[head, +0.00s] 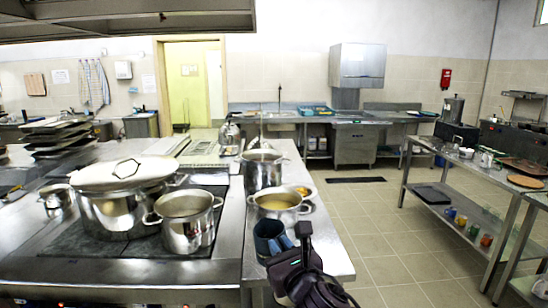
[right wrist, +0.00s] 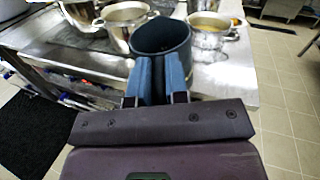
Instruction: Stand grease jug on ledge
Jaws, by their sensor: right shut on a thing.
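The grease jug is a dark blue, open-topped vessel (head: 264,240) at the near end of the steel ledge (head: 335,262) right of the stove. It looks upright. My right gripper (head: 288,243) comes from the front right and is shut on its near side. In the right wrist view the two blue fingers (right wrist: 160,78) are close together at the wall of the jug (right wrist: 160,38). The jug's base is hidden there, so I cannot tell whether it touches the steel. My left gripper is not in view.
A pot of yellowish liquid (head: 281,205) stands just behind the jug, with a taller pot (head: 262,170) beyond. An open pot (head: 187,222) and a lidded stockpot (head: 118,212) stand on the stove to the left. Tiled floor (head: 400,255) is clear to the right.

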